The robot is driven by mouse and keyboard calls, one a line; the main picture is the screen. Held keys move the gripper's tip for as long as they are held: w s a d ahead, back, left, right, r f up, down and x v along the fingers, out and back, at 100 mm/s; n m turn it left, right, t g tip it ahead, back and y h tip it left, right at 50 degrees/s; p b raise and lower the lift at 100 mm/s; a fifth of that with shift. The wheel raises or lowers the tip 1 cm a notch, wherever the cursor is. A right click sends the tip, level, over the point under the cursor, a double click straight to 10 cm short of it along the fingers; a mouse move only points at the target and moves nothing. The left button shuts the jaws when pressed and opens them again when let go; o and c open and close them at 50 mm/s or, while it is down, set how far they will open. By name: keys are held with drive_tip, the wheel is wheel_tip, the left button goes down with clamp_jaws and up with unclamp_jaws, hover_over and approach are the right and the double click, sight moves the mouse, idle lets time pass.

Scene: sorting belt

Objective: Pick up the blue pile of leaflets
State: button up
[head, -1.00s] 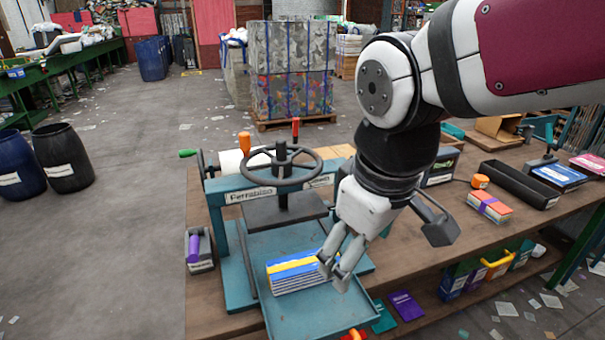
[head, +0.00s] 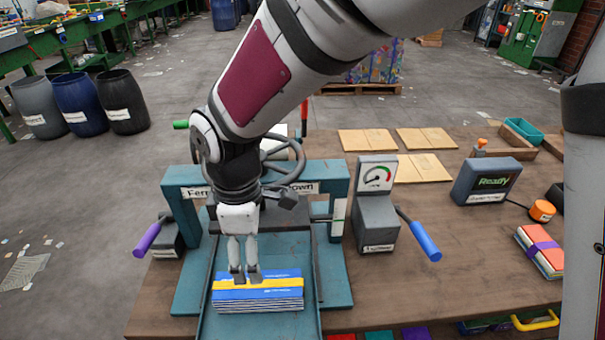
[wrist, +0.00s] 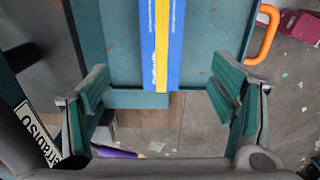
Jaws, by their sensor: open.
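The blue pile of leaflets (head: 258,305), with a yellow band across its top, lies on the teal tray (head: 205,326) of the press. In the wrist view the pile (wrist: 175,50) shows as a blue strip with a yellow stripe, beyond and between the fingers. My gripper (head: 245,277) points down over the pile's far edge in the head view. In the wrist view my gripper (wrist: 160,105) is open with nothing between its pads. I cannot tell whether the fingertips touch the pile.
The press frame (head: 336,270) and its handwheel (head: 290,165) stand close behind my gripper. A gauge box (head: 377,220) with a blue-handled lever (head: 425,240) is to the right. A banded stack (head: 541,250) lies farther right. The table between them is mostly bare.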

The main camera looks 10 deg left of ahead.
sight(259, 288)
wheel_tip(259, 288, down, 13)
drive_tip(key=shift+d+f, duration=0.1)
drive_tip(key=shift+d, duration=0.05)
idle(0.4)
drive_tip(key=c, duration=1.7)
